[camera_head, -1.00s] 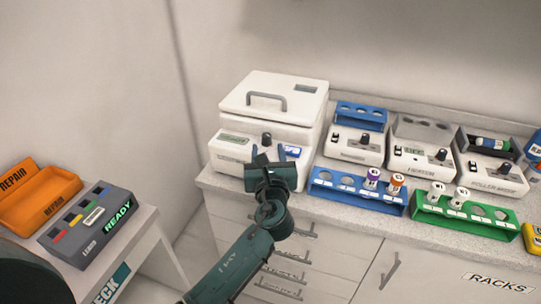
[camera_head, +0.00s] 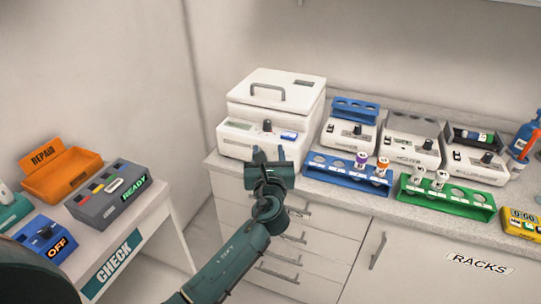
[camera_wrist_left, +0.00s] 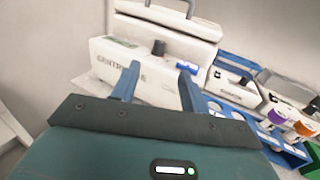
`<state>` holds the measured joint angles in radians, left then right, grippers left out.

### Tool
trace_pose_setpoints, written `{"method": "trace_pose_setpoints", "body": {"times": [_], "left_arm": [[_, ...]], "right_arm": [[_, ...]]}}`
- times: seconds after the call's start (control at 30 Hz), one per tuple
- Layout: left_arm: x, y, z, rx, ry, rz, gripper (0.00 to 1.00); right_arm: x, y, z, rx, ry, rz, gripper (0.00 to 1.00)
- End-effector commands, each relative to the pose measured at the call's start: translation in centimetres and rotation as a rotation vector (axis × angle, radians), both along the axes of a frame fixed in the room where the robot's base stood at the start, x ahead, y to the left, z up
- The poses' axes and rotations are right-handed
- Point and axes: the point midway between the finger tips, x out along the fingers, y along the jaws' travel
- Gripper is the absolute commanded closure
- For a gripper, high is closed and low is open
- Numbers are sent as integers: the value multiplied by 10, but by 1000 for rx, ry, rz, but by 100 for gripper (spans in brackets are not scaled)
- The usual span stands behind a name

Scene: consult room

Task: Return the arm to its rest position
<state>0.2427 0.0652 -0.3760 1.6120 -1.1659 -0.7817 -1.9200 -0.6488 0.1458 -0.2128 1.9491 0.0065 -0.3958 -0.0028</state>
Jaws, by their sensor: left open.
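My left gripper (camera_head: 268,155) is open and empty in the head view, in front of the white centrifuge (camera_head: 262,140). The left arm comes in from the lower left of the picture and reaches up to it. In the left wrist view the two blue-grey fingers (camera_wrist_left: 155,88) stand apart with nothing between them. The centrifuge (camera_wrist_left: 150,70) shows beyond the fingers, its lid closed. My right gripper is in neither view.
A blue rack (camera_head: 345,178) and a green rack (camera_head: 447,204), each with tubes, line the counter's front. Several small machines stand behind. At left, a check table (camera_head: 150,240) carries an orange repair tray (camera_head: 62,182) and a grey ready box (camera_head: 110,196).

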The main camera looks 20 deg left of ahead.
Motion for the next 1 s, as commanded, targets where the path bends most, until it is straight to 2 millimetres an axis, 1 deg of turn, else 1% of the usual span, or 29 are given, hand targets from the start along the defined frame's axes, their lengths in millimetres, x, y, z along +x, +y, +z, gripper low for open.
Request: {"method": "trace_pose_setpoints", "body": {"times": [0.67,0.77,0.83,0.87,0.9,0.93,0.97,1.0], "left_arm": [[1,2,-1,-10,1,-2,55],[-7,1,-19,-109,12,-18,55],[-21,-1,-47,-277,29,-35,55],[-30,-2,-61,-375,38,-41,55],[-43,-4,-82,-527,50,-42,55],[-55,-6,-98,-650,60,-38,55],[-68,-9,-115,-784,70,-28,55],[-87,-12,-135,-966,80,-4,55]], "right_arm": [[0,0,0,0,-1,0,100],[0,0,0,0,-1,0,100],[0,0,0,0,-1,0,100],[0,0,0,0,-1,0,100],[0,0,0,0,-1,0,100],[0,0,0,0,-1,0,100],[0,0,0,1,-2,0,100],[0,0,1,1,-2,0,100]]}}
